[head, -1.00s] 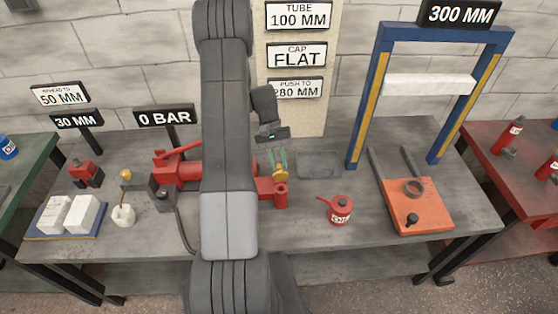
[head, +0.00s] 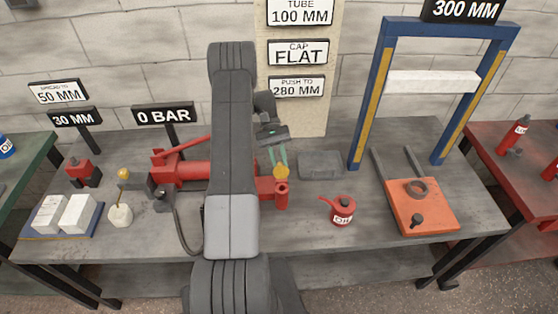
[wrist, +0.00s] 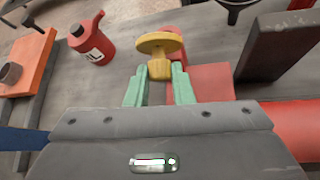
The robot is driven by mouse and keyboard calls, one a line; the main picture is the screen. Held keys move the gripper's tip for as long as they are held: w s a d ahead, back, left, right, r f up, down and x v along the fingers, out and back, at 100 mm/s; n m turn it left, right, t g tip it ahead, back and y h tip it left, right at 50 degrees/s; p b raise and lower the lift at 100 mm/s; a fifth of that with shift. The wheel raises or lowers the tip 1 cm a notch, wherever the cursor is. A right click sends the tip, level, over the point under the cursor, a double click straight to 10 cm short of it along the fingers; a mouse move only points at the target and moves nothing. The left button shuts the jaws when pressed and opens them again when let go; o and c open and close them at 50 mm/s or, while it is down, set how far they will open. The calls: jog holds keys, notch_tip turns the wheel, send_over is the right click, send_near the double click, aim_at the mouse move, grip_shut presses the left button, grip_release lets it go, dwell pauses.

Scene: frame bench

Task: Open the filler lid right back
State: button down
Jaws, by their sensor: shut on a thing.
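The yellow filler lid (head: 281,171) has a round disc and a short knob. It stands raised and tilted at the back of the upright red filler neck (head: 281,193), whose top shows in front of it. My gripper (head: 278,157) reaches down from behind, with its green fingertips at the lid. In the wrist view my gripper (wrist: 160,80) is shut on the knob of the yellow lid (wrist: 160,46), with the disc beyond the fingertips. The lid's hinge is too small to make out. My arm hides part of the red pump body (head: 190,171).
A red oil can (head: 342,210) stands right of the filler. A grey block or tray (head: 320,165) lies behind it. The blue press frame (head: 359,100) and an orange plate (head: 430,208) are further right. The bench between filler and oil can is clear.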

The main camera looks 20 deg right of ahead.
jog(key=c, duration=1.3)
grip_release()
jog(key=shift+o, duration=0.2)
notch_tip(320, 180, up, 10)
jog(key=b, duration=0.2)
